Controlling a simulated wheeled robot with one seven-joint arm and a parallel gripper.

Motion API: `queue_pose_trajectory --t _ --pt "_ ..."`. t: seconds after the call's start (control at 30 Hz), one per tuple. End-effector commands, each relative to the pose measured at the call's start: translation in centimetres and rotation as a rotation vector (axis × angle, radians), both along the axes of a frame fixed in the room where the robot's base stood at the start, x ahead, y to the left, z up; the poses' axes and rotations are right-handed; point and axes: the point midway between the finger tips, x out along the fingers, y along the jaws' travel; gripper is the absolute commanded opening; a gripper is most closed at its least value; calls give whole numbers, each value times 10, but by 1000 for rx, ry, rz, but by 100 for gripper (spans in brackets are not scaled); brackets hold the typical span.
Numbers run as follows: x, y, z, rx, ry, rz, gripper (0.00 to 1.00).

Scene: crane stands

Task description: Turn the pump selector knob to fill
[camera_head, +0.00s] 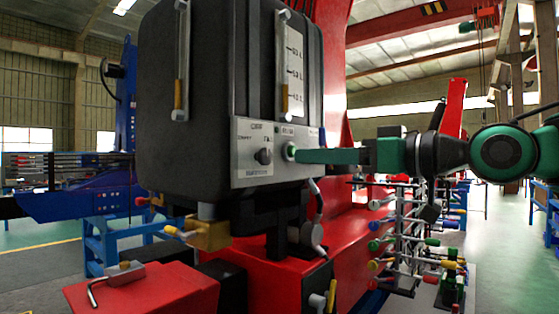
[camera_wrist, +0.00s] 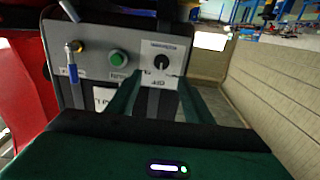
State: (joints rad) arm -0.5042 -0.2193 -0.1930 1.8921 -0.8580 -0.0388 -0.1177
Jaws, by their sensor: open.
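The selector knob (camera_head: 263,156) is small and black, on the pale control panel (camera_head: 250,178) of a black pump unit. It also shows in the wrist view (camera_wrist: 162,62) on a white plate, with printing that looks upside down there. My gripper (camera_head: 302,156) comes in from the right, its green fingers pointing at the panel. In the wrist view the two fingers (camera_wrist: 160,84) are apart with nothing between them. The knob lines up with the gap, just beyond the tips. I cannot read the knob's setting.
A green button (camera_head: 290,151) sits beside the knob, close to my fingertips in the head view. A blue-handled lever (camera_wrist: 72,62) is on the same panel in the wrist view. Below are a brass valve (camera_head: 208,234) and a red base (camera_head: 150,290). A rack of coloured handles (camera_head: 405,240) stands right.

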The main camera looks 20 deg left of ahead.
Motion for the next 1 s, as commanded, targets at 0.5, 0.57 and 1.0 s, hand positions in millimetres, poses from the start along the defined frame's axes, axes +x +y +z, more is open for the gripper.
queue_pose_trajectory --t 0.5,0.57,1.0 --pt "26 72 1 3 -2 9 47" --pt "30 80 1 2 -2 8 47" --pt "39 100 2 3 -3 5 47"
